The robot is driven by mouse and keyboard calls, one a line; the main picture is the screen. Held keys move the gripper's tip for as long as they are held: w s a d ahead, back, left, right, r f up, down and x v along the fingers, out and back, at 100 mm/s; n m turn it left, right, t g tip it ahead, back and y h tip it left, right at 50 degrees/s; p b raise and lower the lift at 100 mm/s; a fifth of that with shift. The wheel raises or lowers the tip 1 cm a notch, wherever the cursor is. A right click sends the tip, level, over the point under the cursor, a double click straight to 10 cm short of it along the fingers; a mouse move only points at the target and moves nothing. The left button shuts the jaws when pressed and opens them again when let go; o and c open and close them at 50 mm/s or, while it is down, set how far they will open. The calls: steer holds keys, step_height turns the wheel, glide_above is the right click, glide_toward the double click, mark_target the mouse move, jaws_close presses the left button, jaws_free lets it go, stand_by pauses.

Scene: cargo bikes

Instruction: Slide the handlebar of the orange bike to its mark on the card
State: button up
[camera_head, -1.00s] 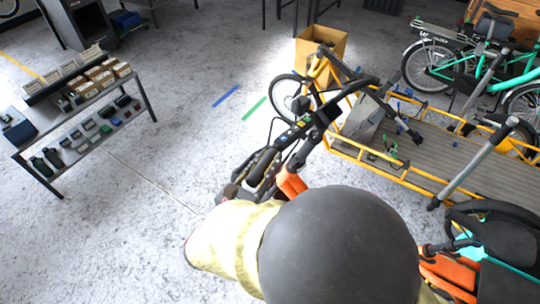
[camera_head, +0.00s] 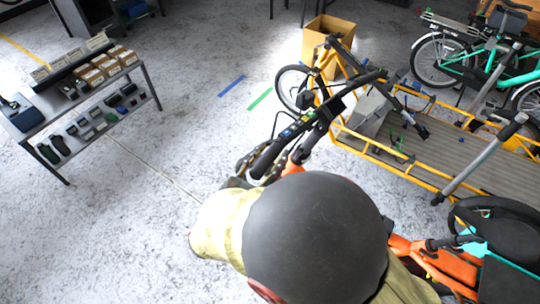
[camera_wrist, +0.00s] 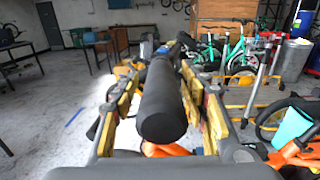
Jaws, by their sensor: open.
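The orange bike (camera_head: 440,266) is at the lower middle and right of the head view, mostly covered by a dark dome. Its handlebar carries a black grip (camera_head: 268,158) and small coloured parts. In the wrist view, the black grip (camera_wrist: 163,108) points toward the camera between two yellow-padded fingers. My gripper (camera_wrist: 161,98) is open around it, with a gap visible on the left side; contact on the right cannot be told. In the head view my gripper (camera_head: 243,166) is partly hidden beside the grip. I cannot make out the card or its mark.
A yellow cargo bike (camera_head: 362,150) stands close beyond the handlebar, with a cardboard box (camera_head: 327,38) behind it. Teal bikes (camera_head: 480,70) stand at the upper right. A shelf table (camera_head: 90,85) is at left. The floor between, with blue tape (camera_head: 231,86) and green tape (camera_head: 259,98), is clear.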

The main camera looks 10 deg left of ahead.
steer(key=shift+s, duration=0.1)
steer(key=v, duration=1.1)
steer(key=shift+s+a, duration=0.15)
steer(key=shift+s, duration=0.25)
